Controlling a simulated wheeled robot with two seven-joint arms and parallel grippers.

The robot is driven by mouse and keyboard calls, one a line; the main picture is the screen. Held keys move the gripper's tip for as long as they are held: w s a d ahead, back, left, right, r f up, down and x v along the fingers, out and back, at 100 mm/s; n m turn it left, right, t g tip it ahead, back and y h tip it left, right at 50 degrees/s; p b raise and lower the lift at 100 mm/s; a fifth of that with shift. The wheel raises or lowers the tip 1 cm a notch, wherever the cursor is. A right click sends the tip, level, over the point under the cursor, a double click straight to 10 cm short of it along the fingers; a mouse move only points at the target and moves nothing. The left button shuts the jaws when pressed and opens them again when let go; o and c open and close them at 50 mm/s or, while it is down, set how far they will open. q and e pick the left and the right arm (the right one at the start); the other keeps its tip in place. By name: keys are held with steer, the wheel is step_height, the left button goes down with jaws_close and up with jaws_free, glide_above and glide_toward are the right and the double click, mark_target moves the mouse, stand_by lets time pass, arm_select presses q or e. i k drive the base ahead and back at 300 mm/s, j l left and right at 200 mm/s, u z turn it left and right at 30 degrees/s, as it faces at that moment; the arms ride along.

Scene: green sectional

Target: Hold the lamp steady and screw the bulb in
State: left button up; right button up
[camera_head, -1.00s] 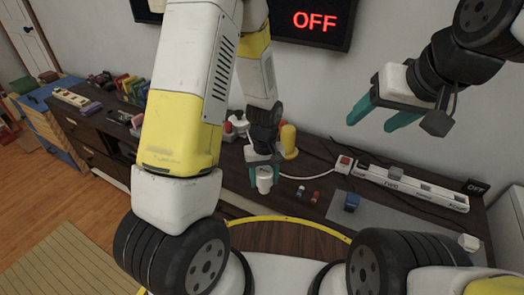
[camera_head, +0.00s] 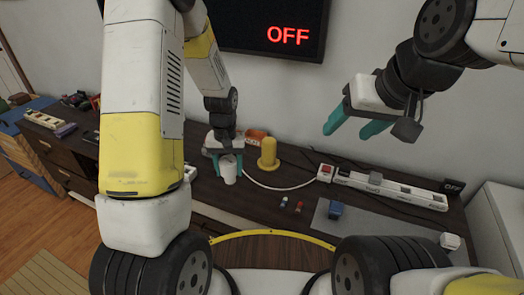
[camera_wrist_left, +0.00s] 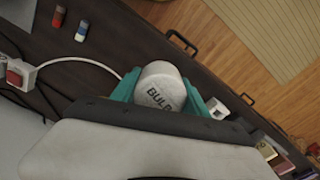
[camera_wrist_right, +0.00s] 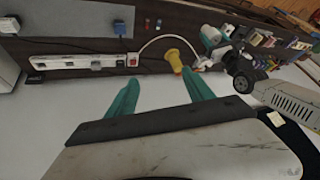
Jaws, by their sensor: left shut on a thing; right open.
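A white power strip (camera_head: 390,190) with a red switch lies at the right of the dark table. A grey mat (camera_head: 380,223) bears a blue block (camera_head: 336,209). Small red and blue pieces (camera_head: 291,204) lie near the middle. A wall display (camera_head: 270,25) reads OFF.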

mark_target(267, 162)
steer(key=i+j+z, duration=0.15)
steer(key=j+z, duration=0.2)
steer(key=j, duration=0.25)
steer(key=j+z, duration=0.35)
steer(key=j, duration=0.3)
steer(key=j+z, duration=0.35)
steer(key=j, duration=0.3)
